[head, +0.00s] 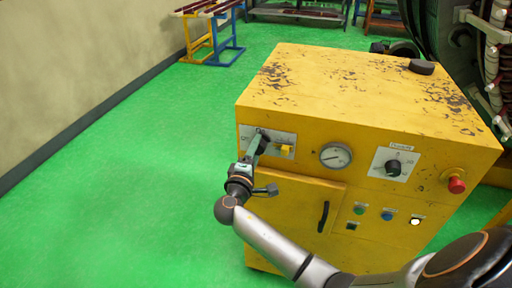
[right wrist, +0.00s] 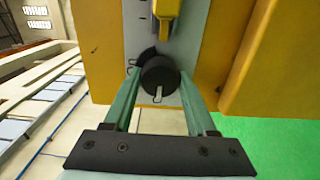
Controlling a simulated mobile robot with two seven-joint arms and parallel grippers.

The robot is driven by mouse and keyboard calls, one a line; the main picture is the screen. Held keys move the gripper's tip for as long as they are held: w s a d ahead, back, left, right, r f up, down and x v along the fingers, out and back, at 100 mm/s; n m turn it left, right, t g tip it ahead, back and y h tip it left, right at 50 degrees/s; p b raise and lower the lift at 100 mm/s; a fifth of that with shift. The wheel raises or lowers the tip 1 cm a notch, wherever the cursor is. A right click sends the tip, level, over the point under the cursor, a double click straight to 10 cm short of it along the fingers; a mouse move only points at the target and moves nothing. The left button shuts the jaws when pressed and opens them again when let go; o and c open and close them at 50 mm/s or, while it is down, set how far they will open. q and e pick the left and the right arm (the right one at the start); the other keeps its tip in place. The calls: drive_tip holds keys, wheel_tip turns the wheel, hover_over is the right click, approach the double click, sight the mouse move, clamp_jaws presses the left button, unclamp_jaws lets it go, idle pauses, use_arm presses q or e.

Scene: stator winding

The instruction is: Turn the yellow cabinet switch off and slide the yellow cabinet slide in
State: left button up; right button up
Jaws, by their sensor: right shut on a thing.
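The yellow cabinet (head: 300,90) stands on the green floor. Its switch, a round black knob (head: 264,143), sits on a pale plate at the upper left of the front. In the right wrist view the knob (right wrist: 159,80) shows a pale mark on its face. The yellow slide (head: 286,151) is just right of the knob on the same plate; it also shows at the top of the right wrist view (right wrist: 166,10). My right gripper (head: 257,150) is shut on the knob, its green fingers on either side (right wrist: 158,88). My left gripper is not in view.
A round gauge (head: 335,155), a black dial (head: 393,168), a red button (head: 456,184) and several small buttons are on the cabinet front. A black door handle (head: 323,216) is below. A black object (head: 421,67) lies on top. The floor to the left is clear.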

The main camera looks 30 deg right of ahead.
idle(0.5)
drive_tip(key=o, duration=1.4)
drive_tip(key=shift+c, duration=0.2)
drive_tip(key=p+v, duration=0.1)
drive_tip(key=v, duration=1.1)
drive_tip(key=shift+a, duration=0.25)
drive_tip(key=shift+s, duration=0.1)
